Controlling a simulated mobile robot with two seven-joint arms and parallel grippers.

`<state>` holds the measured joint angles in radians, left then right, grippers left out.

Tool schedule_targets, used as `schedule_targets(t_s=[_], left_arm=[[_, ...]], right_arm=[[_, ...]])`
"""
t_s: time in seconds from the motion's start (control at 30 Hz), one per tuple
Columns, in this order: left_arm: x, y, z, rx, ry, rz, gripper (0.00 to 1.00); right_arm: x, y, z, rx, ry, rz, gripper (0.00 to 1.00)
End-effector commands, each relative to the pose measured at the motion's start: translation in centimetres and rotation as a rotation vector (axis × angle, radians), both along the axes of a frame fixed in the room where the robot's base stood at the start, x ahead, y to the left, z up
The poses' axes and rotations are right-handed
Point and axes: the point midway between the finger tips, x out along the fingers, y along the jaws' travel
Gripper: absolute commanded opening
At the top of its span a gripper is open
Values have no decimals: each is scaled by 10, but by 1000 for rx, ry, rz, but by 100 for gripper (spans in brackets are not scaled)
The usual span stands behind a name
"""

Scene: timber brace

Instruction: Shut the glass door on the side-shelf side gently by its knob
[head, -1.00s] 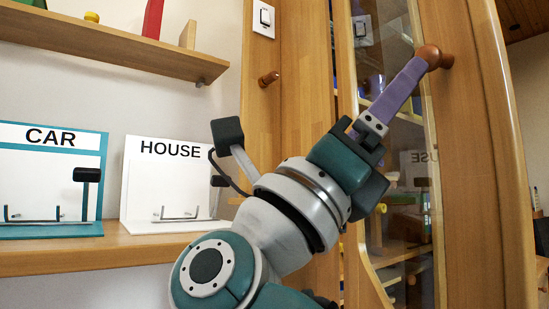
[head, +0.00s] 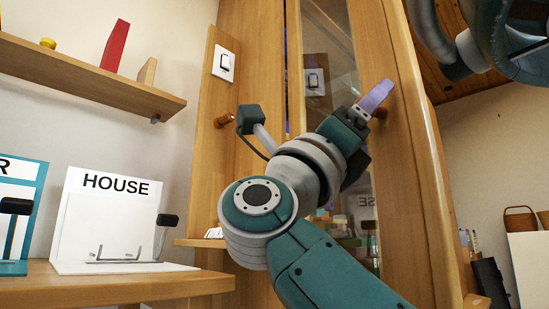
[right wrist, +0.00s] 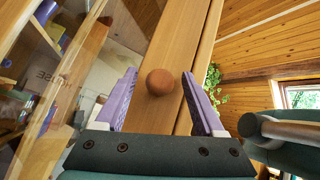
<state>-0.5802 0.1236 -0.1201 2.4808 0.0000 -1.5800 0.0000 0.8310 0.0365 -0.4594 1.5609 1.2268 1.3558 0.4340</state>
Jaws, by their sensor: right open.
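The glass door (head: 397,150) has a wooden frame and a glass pane (head: 330,45) that mirrors the HOUSE sign. Its round brown knob (head: 381,113) is partly hidden behind my right gripper (head: 376,96) in the head view. In the right wrist view, the knob (right wrist: 160,82) sits between and slightly beyond the two purple fingers of my right gripper (right wrist: 160,100). The fingers are spread, with a gap visible on each side of the knob. How far the door stands open is hard to tell. My left gripper is not in view.
A side shelf (head: 120,290) at left carries the HOUSE stand (head: 105,215) and a teal stand (head: 25,215). A higher shelf (head: 80,75) holds blocks. A light switch (head: 224,63) and a wooden peg (head: 224,120) are left of the door. A basket (head: 520,218) stands far right.

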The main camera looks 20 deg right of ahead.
Motion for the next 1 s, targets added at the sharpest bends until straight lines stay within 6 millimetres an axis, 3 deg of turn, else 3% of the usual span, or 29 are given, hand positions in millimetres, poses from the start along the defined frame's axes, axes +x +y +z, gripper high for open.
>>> schedule_targets(t_s=[0.07,0.67,1.0], left_arm=[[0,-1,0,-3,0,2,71],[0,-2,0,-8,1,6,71],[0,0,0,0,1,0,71]], right_arm=[[0,0,0,0,0,0,69],[0,0,-1,0,0,0,1],[0,0,-1,0,0,0,0]])
